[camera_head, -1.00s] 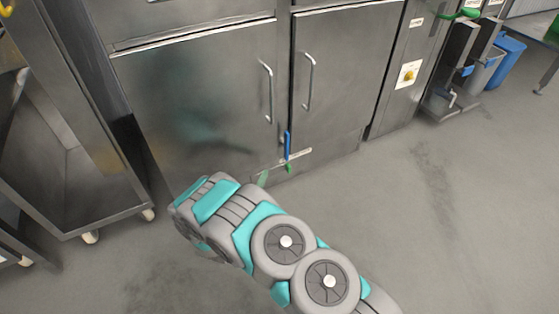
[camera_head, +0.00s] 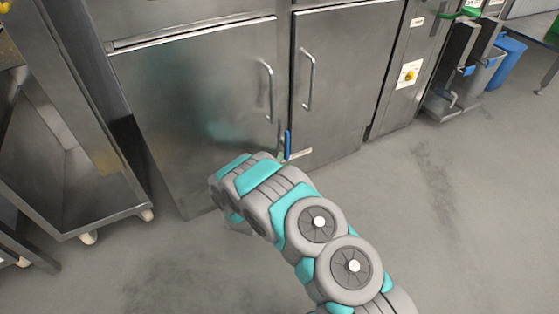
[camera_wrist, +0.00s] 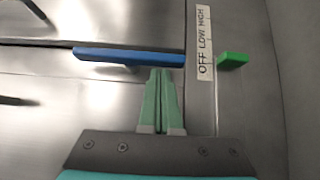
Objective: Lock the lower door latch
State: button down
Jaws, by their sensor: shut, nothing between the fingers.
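The blue latch handle (camera_head: 287,145) stands upright at the bottom of the seam between the two steel doors in the head view. In the wrist view, where it appears turned sideways, the blue latch handle (camera_wrist: 130,57) lies just beyond my green fingertips. My gripper (camera_wrist: 160,75) is shut and empty, with its tips close to the handle's lower end, on its left side in the head view. I cannot tell whether they touch. My arm hides most of the gripper in the head view.
A label reading OFF LOW HIGH (camera_wrist: 204,42) and a small green lever (camera_wrist: 232,59) sit below the handle. The left door (camera_head: 190,100) and right door (camera_head: 345,70) are closed. A steel trolley (camera_head: 75,170) stands at left.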

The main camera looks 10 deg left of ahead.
jog(key=shift+f, duration=0.1)
jog(key=shift+d+f+n, duration=0.1)
jog(key=shift+d+n, duration=0.05)
jog(key=shift+n, duration=0.15)
jog(key=shift+w+d+f+n+t, duration=0.1)
jog(key=shift+w+d+n+t, duration=0.15)
jog(key=shift+t, duration=0.25)
jog(key=shift+w+d+f, duration=0.2)
jog(key=shift+w+d, duration=0.25)
jog(key=shift+d, duration=0.15)
jog(key=shift+w+d+f, duration=0.2)
jog(key=shift+w+d, duration=0.2)
jog(key=shift+d, duration=0.2)
dwell(0.6)
